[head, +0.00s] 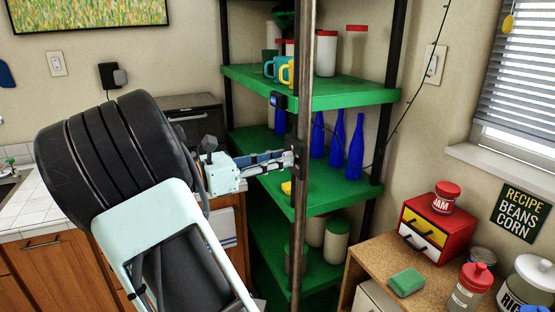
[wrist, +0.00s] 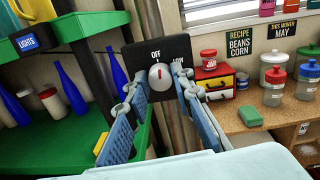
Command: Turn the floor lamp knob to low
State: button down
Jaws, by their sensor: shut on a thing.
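The lamp knob (wrist: 152,84) is a round white dial with a red mark on a black plate (wrist: 178,48). The plate reads OFF above the knob and LOW to its upper right. The red mark points up, roughly toward OFF. In the wrist view my gripper (wrist: 159,88) has one blue-grey finger on each side of the knob, shut on it. In the head view my gripper (head: 290,160) reaches right to the dark lamp pole (head: 303,75); the knob itself is hidden there.
Green shelves (head: 340,98) with blue bottles (head: 355,150) and mugs stand just behind the pole. A wooden counter (head: 375,255) at the right holds a red drawer box (head: 420,215), a green sponge (head: 406,283) and jars. A tiled counter (head: 30,220) is at the left.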

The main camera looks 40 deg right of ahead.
jog(key=shift+f+m+b, duration=0.15)
jog(key=shift+m+b, duration=1.25)
jog(key=shift+m, duration=3.7)
jog(key=c, duration=1.7)
grip_release()
jog(key=a, duration=0.4)
jog(key=w+a, duration=0.1)
jog(key=a, duration=0.3)
jog(key=w+a, duration=0.1)
jog(key=a, duration=0.3)
jog(key=shift+w+f, duration=0.2)
jog(key=shift+d, duration=0.1)
